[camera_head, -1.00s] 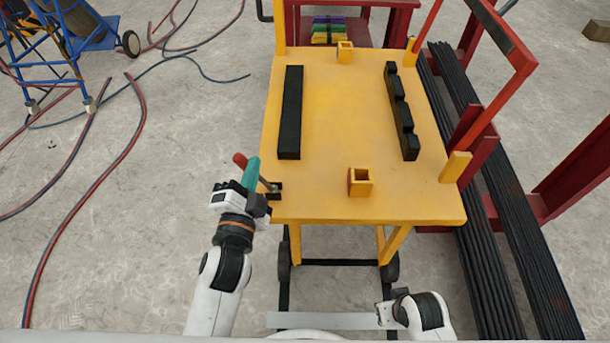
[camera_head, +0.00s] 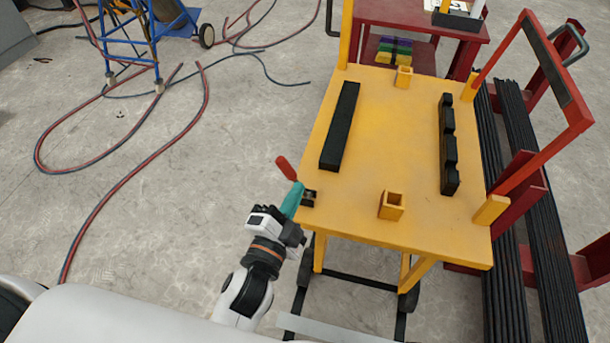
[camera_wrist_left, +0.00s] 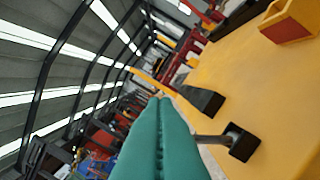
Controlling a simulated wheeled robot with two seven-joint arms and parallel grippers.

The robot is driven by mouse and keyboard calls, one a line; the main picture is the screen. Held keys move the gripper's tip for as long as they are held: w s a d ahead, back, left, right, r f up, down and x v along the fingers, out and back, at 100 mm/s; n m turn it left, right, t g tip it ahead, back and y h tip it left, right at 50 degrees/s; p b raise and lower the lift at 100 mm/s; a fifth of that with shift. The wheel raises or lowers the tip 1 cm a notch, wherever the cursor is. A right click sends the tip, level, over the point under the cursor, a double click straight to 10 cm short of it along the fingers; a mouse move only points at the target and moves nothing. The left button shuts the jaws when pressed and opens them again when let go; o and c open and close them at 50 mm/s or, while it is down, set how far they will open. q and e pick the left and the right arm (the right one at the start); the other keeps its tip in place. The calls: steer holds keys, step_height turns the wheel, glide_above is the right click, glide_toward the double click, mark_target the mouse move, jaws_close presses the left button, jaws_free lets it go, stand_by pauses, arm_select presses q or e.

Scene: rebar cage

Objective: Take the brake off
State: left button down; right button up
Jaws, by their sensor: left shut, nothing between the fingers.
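The yellow cart (camera_head: 405,150) stands in front of me. A brake lever with a red grip (camera_head: 287,168) sticks out at its near left corner, from a dark bracket (camera_head: 309,198). My left gripper (camera_head: 297,188), with teal fingers, is shut and empty beside the lever, close to the cart's edge. In the left wrist view the teal fingers (camera_wrist_left: 160,140) are pressed together, and the lever's grey rod (camera_wrist_left: 210,139) runs from behind them to the black bracket (camera_wrist_left: 242,142). The red grip is not visible there. My right gripper is out of view.
The cart top carries a black bar (camera_head: 340,125), a notched black bar (camera_head: 448,145) and yellow sockets (camera_head: 392,206). Long dark bars (camera_head: 507,220) lie on a red rack at the right. Hoses (camera_head: 130,180) cross the floor left, near a blue wheeled frame (camera_head: 150,40).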

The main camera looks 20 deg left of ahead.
arm_select(q)
steer(key=shift+s+a, duration=0.15)
steer(key=shift+s, duration=1.55)
steer(key=shift+f, duration=0.1)
